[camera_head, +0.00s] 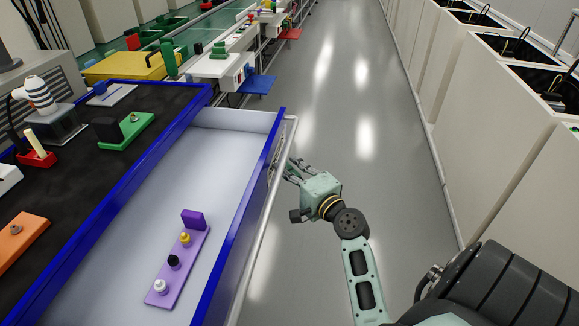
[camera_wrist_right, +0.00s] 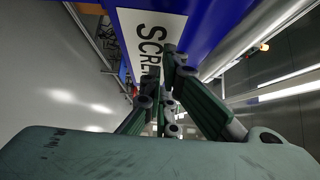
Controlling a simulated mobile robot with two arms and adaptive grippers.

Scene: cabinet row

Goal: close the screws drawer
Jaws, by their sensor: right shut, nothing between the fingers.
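The screws drawer (camera_head: 225,165) stands pulled out from the blue-edged cabinet on the left of the head view. Inside it lies a purple holder (camera_head: 178,268) with several small knobs. Its blue front panel carries a white label (camera_wrist_right: 145,38) reading "SCRE", the rest hidden behind the fingers in the right wrist view. A pale handle rail (camera_head: 262,215) runs along the front. My right gripper (camera_head: 291,171) is shut and empty, its fingertips close at the outer face of the drawer front near its far end. I cannot tell whether they touch it. My left gripper is not in view.
The black cabinet top (camera_head: 75,190) holds a green block (camera_head: 126,131), an orange plate (camera_head: 20,236) and other parts. A row of pale bins (camera_head: 500,140) lines the right side. The grey floor (camera_head: 345,110) between is clear.

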